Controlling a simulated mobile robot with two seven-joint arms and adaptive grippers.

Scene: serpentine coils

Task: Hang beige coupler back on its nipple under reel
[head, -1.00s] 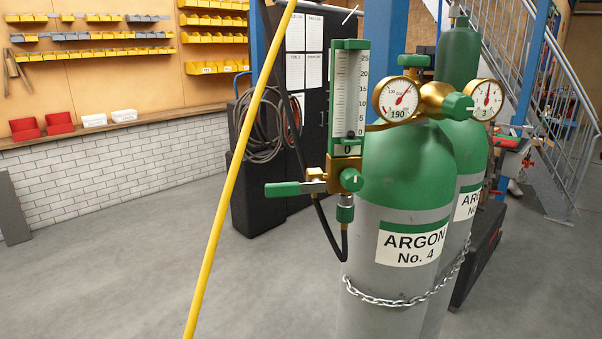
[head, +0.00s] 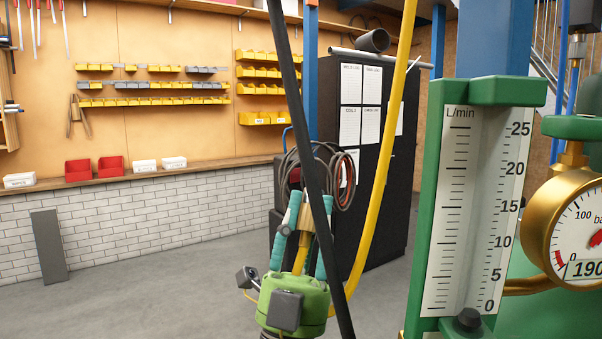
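My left gripper (head: 304,222), green with teal fingers, points upward at the bottom centre of the head view. A yellow hose (head: 383,180) comes down from the top right and curves to behind the gripper. A black hose (head: 291,95) crosses in front and hides part of the right finger and the coupler. The reel and the nipple cannot be made out. My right gripper is not in view.
A green-framed flowmeter (head: 468,200) and a brass pressure gauge (head: 570,232) stand close at the right. A black cabinet (head: 345,130) with hanging coiled cables (head: 335,165) is behind the gripper. Open floor (head: 150,300) lies at the left.

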